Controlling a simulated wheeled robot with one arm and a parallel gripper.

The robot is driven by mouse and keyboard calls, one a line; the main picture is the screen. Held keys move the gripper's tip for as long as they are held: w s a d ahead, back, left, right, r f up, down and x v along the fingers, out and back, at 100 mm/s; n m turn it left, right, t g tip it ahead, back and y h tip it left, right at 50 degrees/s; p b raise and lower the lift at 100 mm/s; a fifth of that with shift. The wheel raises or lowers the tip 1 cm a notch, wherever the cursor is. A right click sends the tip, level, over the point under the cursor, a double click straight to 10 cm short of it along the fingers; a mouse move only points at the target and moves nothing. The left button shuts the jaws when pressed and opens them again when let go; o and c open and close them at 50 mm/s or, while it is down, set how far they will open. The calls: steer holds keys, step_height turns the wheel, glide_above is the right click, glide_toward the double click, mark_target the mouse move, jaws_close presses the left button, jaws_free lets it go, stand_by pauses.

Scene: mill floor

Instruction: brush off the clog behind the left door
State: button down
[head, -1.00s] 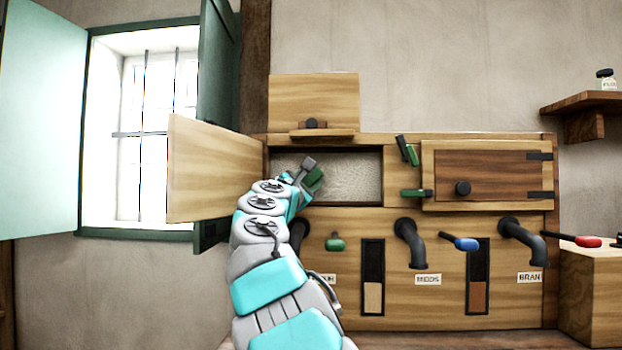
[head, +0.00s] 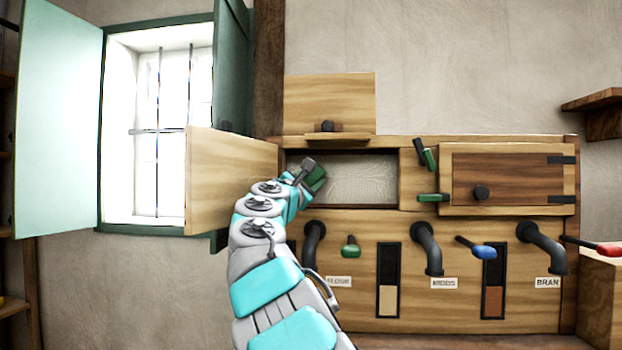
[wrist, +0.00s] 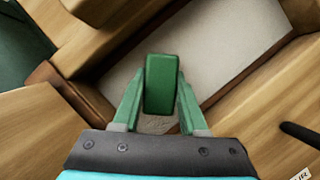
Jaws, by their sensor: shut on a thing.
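The left door (head: 230,182) stands swung open to the left. Behind it is a wide opening with a pale, textured screen (head: 365,178), which fills the upper part of the wrist view (wrist: 225,45). My gripper (head: 312,178) is at the left part of this opening. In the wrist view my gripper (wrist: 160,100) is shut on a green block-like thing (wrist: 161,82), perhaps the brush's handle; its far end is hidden. A small speckled patch (wrist: 158,124) shows below the held thing; I cannot tell whether it is the clog. I cannot tell whether the held thing touches the screen.
A raised wooden flap (head: 330,103) stands above the opening. The right door (head: 505,180) is shut. Green-handled latches (head: 432,197) sit between the doors. Dark spouts (head: 425,250) and a blue-handled lever (head: 482,250) stick out below. A shuttered window is at left.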

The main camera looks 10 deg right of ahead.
steer(key=shift+s+d+b, duration=0.15)
steer(key=shift+s+d, duration=0.2)
steer(key=shift+d, duration=0.5)
steer(key=shift+s+d+b, duration=0.15)
steer(key=shift+s+d, duration=0.15)
steer(key=shift+d, duration=0.55)
steer(key=shift+w+d, duration=0.1)
steer(key=shift+d, duration=0.05)
steer(key=shift+p, duration=0.3)
steer(key=shift+w+a+r+p, duration=0.1)
steer(key=shift+w+a+p, duration=0.15)
steer(key=shift+a+p, duration=0.45)
steer(key=shift+w+a+r+p, duration=0.1)
steer(key=shift+w+a+p, duration=0.15)
steer(key=shift+a, duration=0.75)
steer(key=shift+a+f, duration=0.15)
steer(key=shift+a, duration=0.2)
